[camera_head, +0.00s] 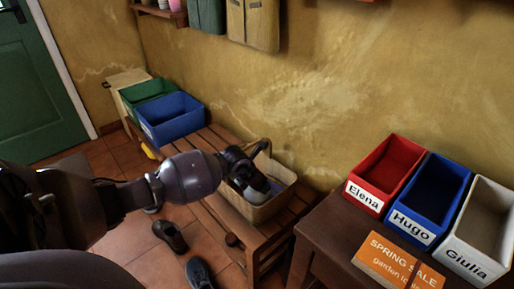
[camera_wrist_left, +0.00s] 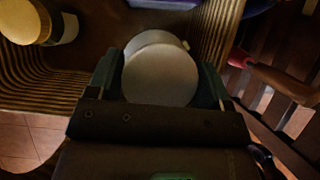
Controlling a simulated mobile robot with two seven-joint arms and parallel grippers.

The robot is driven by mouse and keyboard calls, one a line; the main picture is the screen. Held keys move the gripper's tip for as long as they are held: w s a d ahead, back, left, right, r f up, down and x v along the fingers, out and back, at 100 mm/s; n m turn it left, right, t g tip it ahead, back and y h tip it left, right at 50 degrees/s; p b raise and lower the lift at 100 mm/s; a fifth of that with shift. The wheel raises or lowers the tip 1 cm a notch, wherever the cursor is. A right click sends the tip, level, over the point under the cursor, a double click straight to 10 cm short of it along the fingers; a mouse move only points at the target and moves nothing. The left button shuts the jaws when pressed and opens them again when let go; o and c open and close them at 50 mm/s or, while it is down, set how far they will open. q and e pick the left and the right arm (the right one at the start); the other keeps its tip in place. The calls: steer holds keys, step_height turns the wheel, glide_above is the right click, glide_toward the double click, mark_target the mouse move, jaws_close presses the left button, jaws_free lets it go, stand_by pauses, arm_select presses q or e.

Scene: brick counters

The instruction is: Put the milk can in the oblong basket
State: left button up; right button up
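The oblong basket (camera_head: 283,172) is tan wicker and stands on a slatted wooden bench. Its ribbed wall (camera_wrist_left: 90,88) also shows in the left wrist view. My left gripper (camera_head: 250,185) reaches down into the basket opening. In the wrist view, the pale round milk can (camera_wrist_left: 160,75) is between the fingers of my left gripper (camera_wrist_left: 160,82), which look close against both its sides. The can appears within the basket walls; whether it touches the bottom is hidden. My right gripper is not in view.
A jar with a yellowish lid (camera_wrist_left: 25,22) lies in the basket's corner. Blue (camera_head: 172,118) and green (camera_head: 148,90) bins stand farther along the bench. Red (camera_head: 388,165), blue (camera_head: 413,232) and white (camera_head: 468,262) name boxes and an orange sign (camera_head: 385,262) occupy the right table. Shoes (camera_head: 198,273) lie on the floor.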

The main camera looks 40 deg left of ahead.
arm_select(q)
steer(key=o, duration=0.4)
steer(key=shift+s+r, duration=0.1)
steer(key=shift+r, duration=0.1)
steer(key=p+v, duration=0.1)
steer(key=v, duration=0.1)
steer(key=p+v, duration=0.1)
steer(key=v, duration=0.1)
steer(key=shift+w+a+r, duration=0.1)
steer(key=shift+w+r, duration=0.1)
steer(key=shift+w, duration=0.05)
steer(key=p+v, duration=0.1)
steer(key=v, duration=0.2)
steer(key=p+v, duration=0.1)
steer(key=v, duration=0.2)
steer(key=shift+s, duration=0.35)
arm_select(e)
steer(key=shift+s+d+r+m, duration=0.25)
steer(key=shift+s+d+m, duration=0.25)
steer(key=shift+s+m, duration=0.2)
arm_select(q)
steer(key=shift+f, duration=0.1)
